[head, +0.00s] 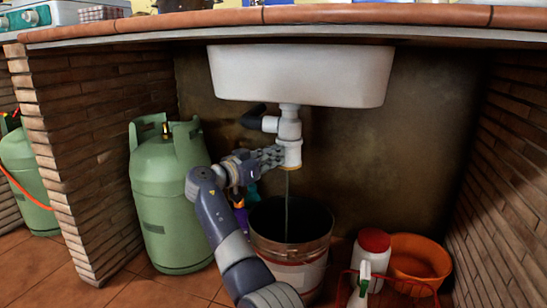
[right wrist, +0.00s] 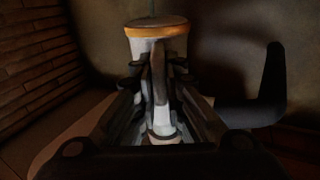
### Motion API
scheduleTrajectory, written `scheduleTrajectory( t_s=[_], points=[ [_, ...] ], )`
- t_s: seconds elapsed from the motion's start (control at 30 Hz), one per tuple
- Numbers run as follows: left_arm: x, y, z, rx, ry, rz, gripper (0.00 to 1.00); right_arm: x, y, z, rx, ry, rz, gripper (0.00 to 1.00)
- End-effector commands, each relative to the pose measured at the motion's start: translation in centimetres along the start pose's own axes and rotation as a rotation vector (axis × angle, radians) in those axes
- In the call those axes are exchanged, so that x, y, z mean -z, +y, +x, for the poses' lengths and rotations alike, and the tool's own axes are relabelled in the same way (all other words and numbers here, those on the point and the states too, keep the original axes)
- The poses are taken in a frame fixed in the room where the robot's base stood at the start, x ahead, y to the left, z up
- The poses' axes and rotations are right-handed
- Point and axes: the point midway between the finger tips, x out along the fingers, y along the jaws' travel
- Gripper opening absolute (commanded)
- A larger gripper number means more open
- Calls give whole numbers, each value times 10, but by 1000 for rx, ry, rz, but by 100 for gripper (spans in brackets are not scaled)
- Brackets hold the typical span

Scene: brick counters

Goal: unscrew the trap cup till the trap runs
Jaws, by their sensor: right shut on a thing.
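The white trap hangs under the white sink (head: 300,75). Its trap cup (head: 291,153) is at the lower end, with an orange-yellow band at its bottom edge. A thin dark stream (head: 287,200) runs down from the cup into the bucket (head: 290,277) below. My right gripper (head: 274,156) reaches in from the left and is shut on the trap cup. In the right wrist view the cup (right wrist: 155,48) shows just beyond the fingers, with the band and stream at the top. My left gripper is not in view.
A green gas cylinder (head: 168,205) stands left of the bucket, close to my right arm. A red-lidded white container (head: 371,250), an orange basin (head: 418,262) and a red wire caddy (head: 385,285) are at the right. Brick walls (head: 90,150) flank the space.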

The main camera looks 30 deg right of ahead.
Motion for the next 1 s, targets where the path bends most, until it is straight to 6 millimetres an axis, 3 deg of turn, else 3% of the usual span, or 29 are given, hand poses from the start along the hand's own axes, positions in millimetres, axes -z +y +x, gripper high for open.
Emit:
scheduleTrajectory(
  t_s=[0.07, 0.1, 0.2, 0.63, 1.0],
  points=[
    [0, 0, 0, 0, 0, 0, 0, 2, 0, 1, 3, 4, 2, 0],
    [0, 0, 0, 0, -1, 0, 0, 3, 0, 1, 3, 4, 2, 12],
    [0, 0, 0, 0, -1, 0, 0, 2, 0, 1, 2, 4, 2, 30],
    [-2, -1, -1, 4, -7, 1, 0, 1, 0, -7, 2, 1, 1, 30],
    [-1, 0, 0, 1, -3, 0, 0, 1, -1, -79, 4, 2, 2, 30]
  ],
)
